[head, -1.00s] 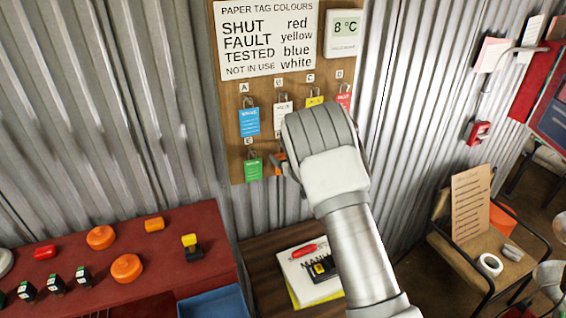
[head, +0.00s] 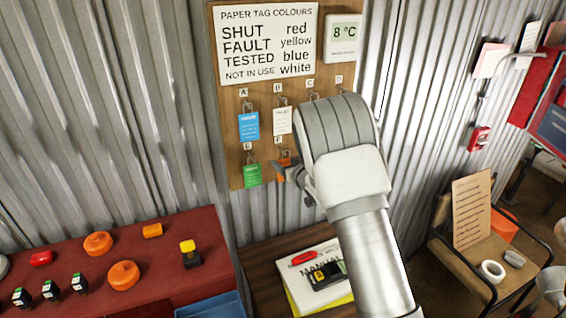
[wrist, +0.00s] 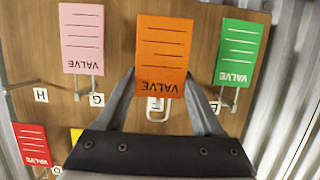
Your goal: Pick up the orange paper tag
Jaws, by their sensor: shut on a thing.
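The orange paper tag (wrist: 163,50), printed VALVE upside down in the wrist view, is between the two fingers of my gripper (wrist: 161,78). The gripper is shut on it near its VALVE end. A wire hook and the F label (wrist: 157,108) show just beyond that end; I cannot tell whether the tag still hangs on the hook. In the head view my gripper (head: 285,168) is at the lower part of the board, and only a small orange bit of the tag shows beside it; my wrist hides the rest.
A green tag (wrist: 237,52) and a pink tag (wrist: 82,38) hang on either side. A red tag (wrist: 33,143) is at the lower left of the wrist view. A blue tag (head: 249,126) and a white tag (head: 282,121) hang above on the board (head: 229,130). A red bench (head: 215,235) stands below left.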

